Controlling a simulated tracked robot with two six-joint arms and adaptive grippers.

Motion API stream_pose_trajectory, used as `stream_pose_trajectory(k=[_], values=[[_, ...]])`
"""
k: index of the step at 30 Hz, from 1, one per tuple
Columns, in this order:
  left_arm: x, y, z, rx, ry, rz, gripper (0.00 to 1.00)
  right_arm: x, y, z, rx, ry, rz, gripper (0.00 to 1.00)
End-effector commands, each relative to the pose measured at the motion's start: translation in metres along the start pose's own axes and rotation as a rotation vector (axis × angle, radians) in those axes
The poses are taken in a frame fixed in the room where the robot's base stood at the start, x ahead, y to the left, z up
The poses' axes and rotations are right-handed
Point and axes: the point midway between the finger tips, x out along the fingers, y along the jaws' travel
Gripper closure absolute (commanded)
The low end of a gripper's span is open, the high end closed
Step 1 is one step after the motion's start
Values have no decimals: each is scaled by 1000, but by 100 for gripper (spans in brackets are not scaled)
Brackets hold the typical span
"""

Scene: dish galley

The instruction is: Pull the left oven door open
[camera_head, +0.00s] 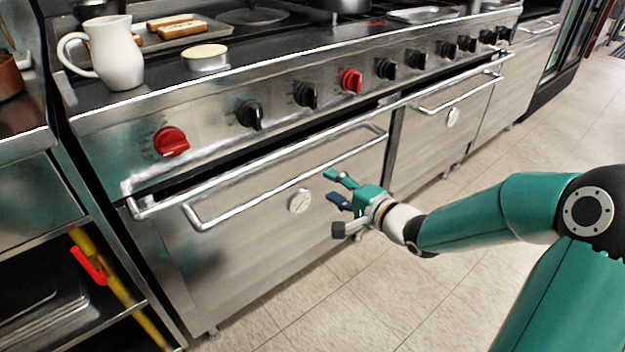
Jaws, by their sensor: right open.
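The left oven door (245,245) is a steel panel with a round badge, and it looks shut. Its bar handle (290,178) runs across the upper part of the door, below a longer rail (250,166) along the range front. My right gripper (337,187) is open and empty, in front of the door's right part and a little below the right end of the handle. From this angle I cannot tell how far it stands from the door. My left gripper is not in view.
The right oven door (435,140) has its own handle (460,97). Red and black knobs line the panel above. A white pitcher (115,55) and a round tin (205,57) stand on the cooktop. The tiled floor (330,300) in front is clear.

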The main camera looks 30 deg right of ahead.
Motion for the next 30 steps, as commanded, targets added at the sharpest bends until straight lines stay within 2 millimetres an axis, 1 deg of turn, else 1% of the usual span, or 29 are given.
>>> stream_pose_trajectory(k=[1,6,9,12,18,25,26,30], values=[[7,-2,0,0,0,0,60,14,3,2,-2,-5,-2,52],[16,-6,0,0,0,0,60,48,3,1,-2,-3,-1,52],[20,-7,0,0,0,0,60,64,2,1,-1,-2,0,52],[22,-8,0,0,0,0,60,75,2,0,-1,0,0,52],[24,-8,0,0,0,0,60,85,0,0,0,2,0,52],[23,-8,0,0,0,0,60,85,0,-1,0,2,0,52],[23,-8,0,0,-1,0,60,85,0,-1,0,2,0,54],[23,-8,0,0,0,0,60,85,0,-1,0,2,0,78]])
